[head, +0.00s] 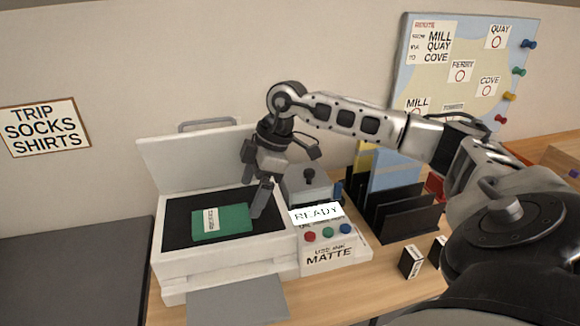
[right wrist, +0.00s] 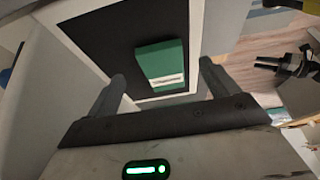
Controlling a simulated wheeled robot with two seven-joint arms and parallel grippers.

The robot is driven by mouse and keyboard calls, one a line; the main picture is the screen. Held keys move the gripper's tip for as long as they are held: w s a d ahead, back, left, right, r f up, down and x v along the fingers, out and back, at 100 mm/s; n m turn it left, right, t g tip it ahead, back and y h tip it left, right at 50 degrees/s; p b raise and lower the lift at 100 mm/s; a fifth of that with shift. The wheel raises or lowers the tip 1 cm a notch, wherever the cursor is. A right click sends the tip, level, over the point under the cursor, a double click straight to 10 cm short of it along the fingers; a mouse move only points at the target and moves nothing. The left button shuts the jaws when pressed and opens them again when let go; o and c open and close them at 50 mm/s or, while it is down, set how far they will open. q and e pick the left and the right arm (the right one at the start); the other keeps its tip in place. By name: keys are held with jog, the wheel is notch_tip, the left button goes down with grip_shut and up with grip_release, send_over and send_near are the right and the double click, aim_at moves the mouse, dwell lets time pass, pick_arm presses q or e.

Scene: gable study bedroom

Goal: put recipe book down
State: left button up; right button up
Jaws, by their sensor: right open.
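The green recipe book (head: 232,219), with a white label, lies flat on the dark bed of a white printer-scanner (head: 170,262) whose lid stands open. It also shows in the right wrist view (right wrist: 158,60), ahead of the jaws and apart from them. My right gripper (head: 262,196) is open and empty, just right of the book and above the bed; its two fingers (right wrist: 160,92) stand wide apart in the right wrist view.
A button panel (head: 335,240) reading READY and MATTE stands right of the printer. A black file rack (head: 405,218) and small black boxes (head: 411,262) are farther right. A map board (head: 465,65) is behind. A dark surface (head: 75,265) lies clear at left.

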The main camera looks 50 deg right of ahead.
pick_arm(q)
jog(key=shift+w+d+f+b, duration=0.15)
jog(key=shift+w+d+b, duration=0.1)
jog(key=shift+b, duration=0.65)
pick_arm(e)
jog(key=s+d, duration=0.4)
jog(key=d, duration=0.3)
jog(key=shift+s+d, duration=0.25)
pick_arm(q)
jog(key=shift+s+d+f, duration=0.1)
jog(key=shift+f, duration=0.05)
